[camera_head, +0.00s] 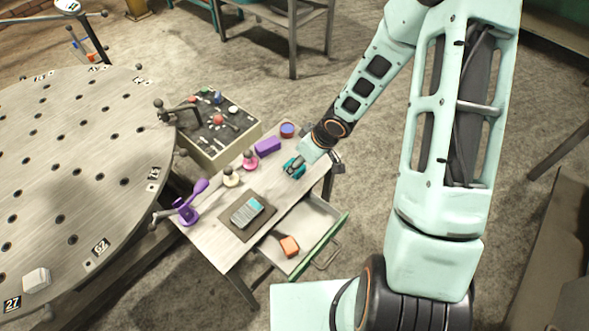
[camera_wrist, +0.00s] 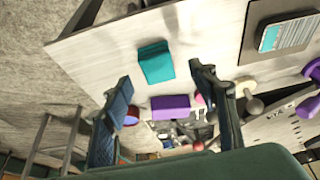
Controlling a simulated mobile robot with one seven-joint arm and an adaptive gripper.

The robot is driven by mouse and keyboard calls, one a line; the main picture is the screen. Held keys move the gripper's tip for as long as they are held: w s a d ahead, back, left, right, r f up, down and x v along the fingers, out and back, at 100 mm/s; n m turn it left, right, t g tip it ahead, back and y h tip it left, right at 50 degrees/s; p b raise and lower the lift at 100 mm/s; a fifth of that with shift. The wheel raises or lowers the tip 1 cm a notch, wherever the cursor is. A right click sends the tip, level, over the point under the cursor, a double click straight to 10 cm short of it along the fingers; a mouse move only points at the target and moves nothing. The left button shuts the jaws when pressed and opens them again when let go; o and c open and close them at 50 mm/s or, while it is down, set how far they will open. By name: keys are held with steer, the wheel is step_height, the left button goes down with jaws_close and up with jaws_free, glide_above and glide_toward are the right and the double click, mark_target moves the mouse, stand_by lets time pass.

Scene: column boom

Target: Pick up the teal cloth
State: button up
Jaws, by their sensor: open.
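The teal cloth (camera_wrist: 156,62) is a small folded block lying flat on the small work table (camera_wrist: 95,52), near its edge in the wrist view. In the head view the teal cloth (camera_head: 288,164) is partly hidden by my gripper (camera_head: 295,169), which is over it. In the wrist view my gripper (camera_wrist: 160,80) has its two fingers spread wide, with nothing between them touching. The cloth shows beyond the fingertips, between their lines. The height gap between fingertips and cloth is hard to tell.
A purple block (camera_head: 268,147), a round blue-and-red tin (camera_head: 287,130) and a pink knobbed piece (camera_head: 250,164) stand nearby. A device (camera_head: 247,211) lies on a dark mat. An open drawer (camera_head: 319,215) holds an orange block (camera_head: 289,246). A round perforated table (camera_head: 75,160) is left.

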mark_target(302, 171)
steer(key=b+x, duration=0.1)
steer(key=x, duration=0.3)
steer(key=shift+w+f, duration=0.25)
steer(key=shift+c, duration=0.7)
steer(key=c, duration=1.1)
steer(key=shift+a+r, duration=0.1)
steer(key=shift+r, duration=0.1)
